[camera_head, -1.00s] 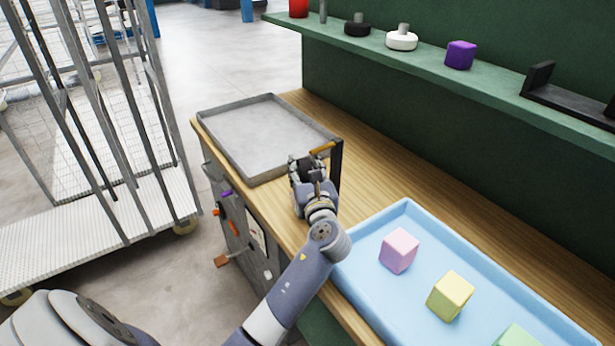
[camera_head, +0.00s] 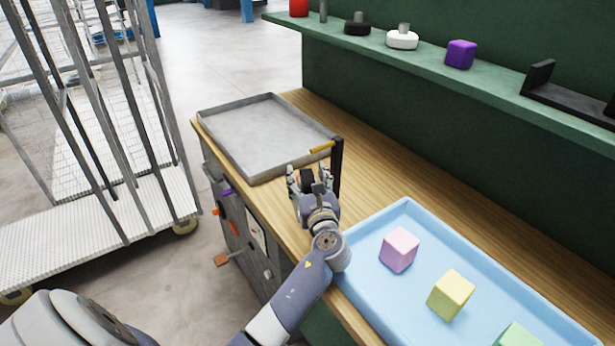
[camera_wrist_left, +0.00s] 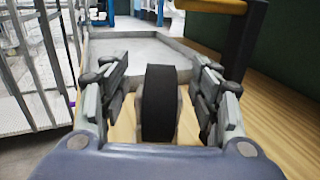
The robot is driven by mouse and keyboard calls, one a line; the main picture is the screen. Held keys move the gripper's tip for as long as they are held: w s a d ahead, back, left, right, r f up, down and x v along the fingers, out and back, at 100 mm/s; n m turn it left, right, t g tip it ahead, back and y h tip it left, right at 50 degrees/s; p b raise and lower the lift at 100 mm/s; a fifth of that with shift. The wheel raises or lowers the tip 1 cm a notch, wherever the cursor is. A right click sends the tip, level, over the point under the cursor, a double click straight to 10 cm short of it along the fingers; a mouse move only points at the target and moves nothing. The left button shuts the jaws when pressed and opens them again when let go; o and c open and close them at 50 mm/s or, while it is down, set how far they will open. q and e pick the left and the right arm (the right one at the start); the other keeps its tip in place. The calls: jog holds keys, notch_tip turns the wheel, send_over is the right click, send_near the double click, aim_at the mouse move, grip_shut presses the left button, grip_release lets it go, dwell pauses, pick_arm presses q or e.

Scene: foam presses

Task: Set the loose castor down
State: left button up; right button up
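The loose castor has a black wheel (camera_wrist_left: 159,103) with some grey beside it; in the wrist view it is upright between the fingers of my left gripper (camera_wrist_left: 160,95). A gap shows on each side of the wheel. In the head view my left gripper (camera_head: 306,180) is over the wooden bench top (camera_head: 375,170), near its front edge, fingers spread, with the dark wheel (camera_head: 307,176) between them. The castor's lower part is hidden, so I cannot tell for sure whether it touches the wood. My right gripper is not in view.
A black post (camera_head: 338,165) with a yellow bar stands close to the gripper's right. A grey tray (camera_head: 262,174) is behind. A blue tray (camera_head: 368,224) with pastel cubes is nearer. A green shelf (camera_head: 490,80) runs above, and a wire cart (camera_head: 150,215) stands left.

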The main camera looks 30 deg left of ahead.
pick_arm(q)
jog(key=shift+r, duration=0.15)
jog(key=b+v, duration=0.1)
jog(key=v, duration=1.1)
dwell(0.3)
